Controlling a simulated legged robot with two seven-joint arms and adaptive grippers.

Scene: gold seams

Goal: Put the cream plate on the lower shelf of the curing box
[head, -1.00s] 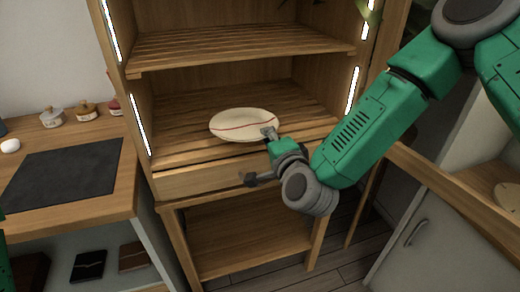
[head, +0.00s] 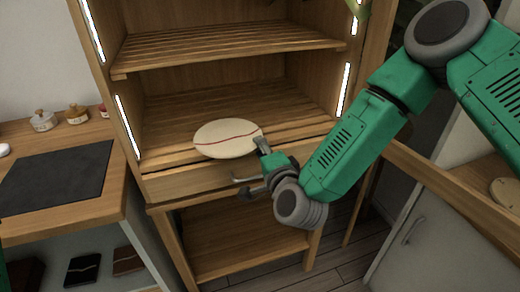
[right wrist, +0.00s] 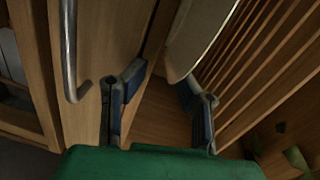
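The cream plate (head: 227,139), with a red line across it, is at the front of the lower shelf (head: 185,115) of the wooden curing box. Its near edge reaches the shelf's front edge and it looks slightly tilted. I cannot tell how fully it rests on the slats. My right gripper (head: 258,169) is open in front of the shelf. One finger is by the plate's right edge; the other is lower, near the drawer. In the right wrist view the gripper (right wrist: 160,90) has its fingers apart, with the plate (right wrist: 193,35) beyond the right finger. My left gripper is not visible.
A drawer with a metal handle (right wrist: 69,55) lies below the shelf. The upper slatted shelf (head: 225,45) is above, with lit strips at the sides. A counter with a dark mat (head: 58,177) and several small jars stands left. The back of the lower shelf is clear.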

